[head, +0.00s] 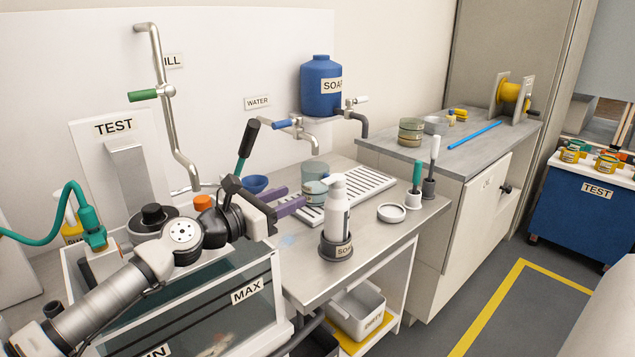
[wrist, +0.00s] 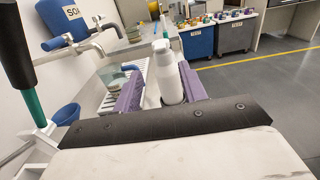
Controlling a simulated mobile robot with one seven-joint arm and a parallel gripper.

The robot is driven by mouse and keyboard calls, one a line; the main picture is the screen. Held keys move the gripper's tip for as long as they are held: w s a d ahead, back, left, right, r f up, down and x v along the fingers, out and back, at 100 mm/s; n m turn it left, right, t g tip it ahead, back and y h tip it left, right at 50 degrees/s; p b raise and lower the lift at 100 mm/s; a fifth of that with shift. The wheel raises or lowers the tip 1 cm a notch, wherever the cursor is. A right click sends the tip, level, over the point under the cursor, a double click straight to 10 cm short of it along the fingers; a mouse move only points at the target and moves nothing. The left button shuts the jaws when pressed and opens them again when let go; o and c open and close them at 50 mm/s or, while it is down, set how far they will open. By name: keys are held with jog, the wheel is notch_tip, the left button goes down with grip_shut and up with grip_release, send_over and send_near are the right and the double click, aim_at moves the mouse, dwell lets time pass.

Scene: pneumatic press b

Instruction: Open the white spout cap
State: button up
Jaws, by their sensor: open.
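My gripper (head: 297,196) has purple fingers spread apart and empty, just left of the bottle in the head view. In the wrist view the bottle (wrist: 167,82) appears between and beyond the two fingers (wrist: 160,76), with its white cap (wrist: 161,46) near fingertip height.
A clear greenish cup (head: 313,188) stands just behind the fingertips, by a white drain rack (head: 367,188). A glass-walled tank (head: 215,300) lies below my arm.

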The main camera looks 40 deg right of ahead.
aim_at(323, 182)
jog(key=d, duration=0.3)
jog(key=d+p, duration=0.1)
jog(key=d, duration=0.5)
jog(key=shift+w+p, duration=0.35)
grip_shut()
jog(key=shift+r, duration=0.1)
jog(key=shift+r, duration=0.1)
